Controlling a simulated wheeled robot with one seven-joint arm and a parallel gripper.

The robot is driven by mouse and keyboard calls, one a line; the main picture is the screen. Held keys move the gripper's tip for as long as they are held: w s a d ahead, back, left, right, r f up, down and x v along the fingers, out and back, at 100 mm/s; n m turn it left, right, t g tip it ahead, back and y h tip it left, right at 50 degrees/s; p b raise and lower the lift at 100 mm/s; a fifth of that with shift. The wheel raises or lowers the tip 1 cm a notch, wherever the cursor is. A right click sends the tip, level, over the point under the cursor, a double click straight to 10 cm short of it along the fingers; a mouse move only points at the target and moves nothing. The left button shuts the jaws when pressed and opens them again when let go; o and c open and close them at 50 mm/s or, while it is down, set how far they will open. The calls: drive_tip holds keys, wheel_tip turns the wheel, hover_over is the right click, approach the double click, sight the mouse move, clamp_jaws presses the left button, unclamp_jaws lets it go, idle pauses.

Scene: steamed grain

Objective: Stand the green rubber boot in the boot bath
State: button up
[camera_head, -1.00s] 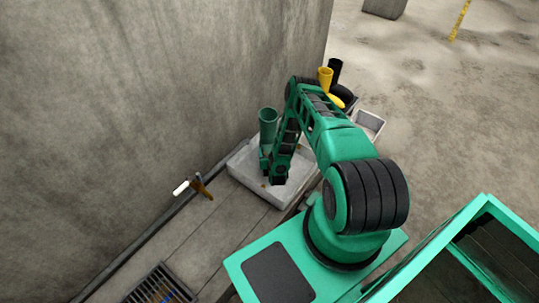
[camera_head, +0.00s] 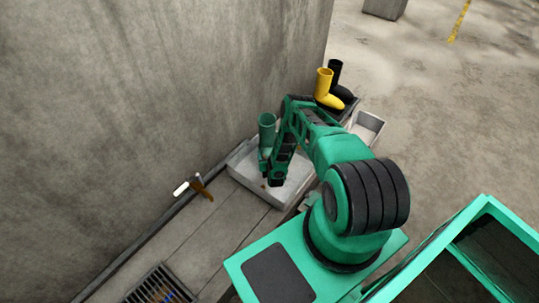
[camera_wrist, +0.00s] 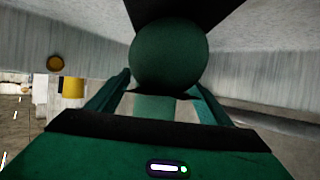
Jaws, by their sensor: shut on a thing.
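The green rubber boot (camera_head: 267,132) is upright at the back left part of the pale, shallow boot bath (camera_head: 284,198), close to the wall. My gripper (camera_head: 265,164) is low beside the boot and shut on it. In the wrist view the boot shows as a rounded dark green shape (camera_wrist: 168,55) just beyond and between the fingers. The boot's foot and sole are largely hidden by my gripper and arm, so I cannot tell whether the sole touches the bath's floor.
A yellow boot (camera_head: 324,84) and a black boot (camera_head: 335,75) stand on a dark support behind my arm. A small pale open tray (camera_head: 367,126) is right of them. The concrete wall (camera_head: 170,90) rises close behind the bath. A floor grate (camera_head: 158,287) lies at lower left.

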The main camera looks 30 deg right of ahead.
drive_tip(key=o, duration=1.6)
